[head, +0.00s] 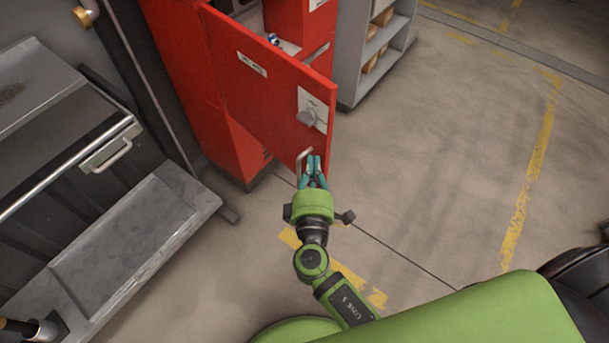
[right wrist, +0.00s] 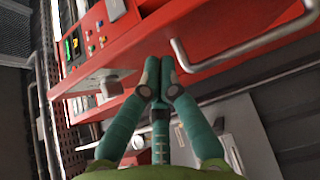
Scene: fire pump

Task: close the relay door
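The red relay door (head: 262,80) stands open from the red cabinet (head: 183,70) in the head view. It has a grey latch knob (head: 307,117) on a pale plate and a bent metal handle (head: 303,160) near its lower free corner. My right gripper (head: 314,165) is right at that corner, beside the handle. In the right wrist view its teal fingers (right wrist: 160,72) meet at the tips, with nothing visible between them. The tips are at the red door's edge (right wrist: 130,58); contact is unclear. The handle (right wrist: 235,50) passes to the right of them. My left gripper is not seen.
A grey metal bench (head: 130,230) with a drawer-like front stands at the left. A grey shelf (head: 375,50) with boxes is behind the door. Open concrete floor (head: 440,150) with yellow lines lies to the right.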

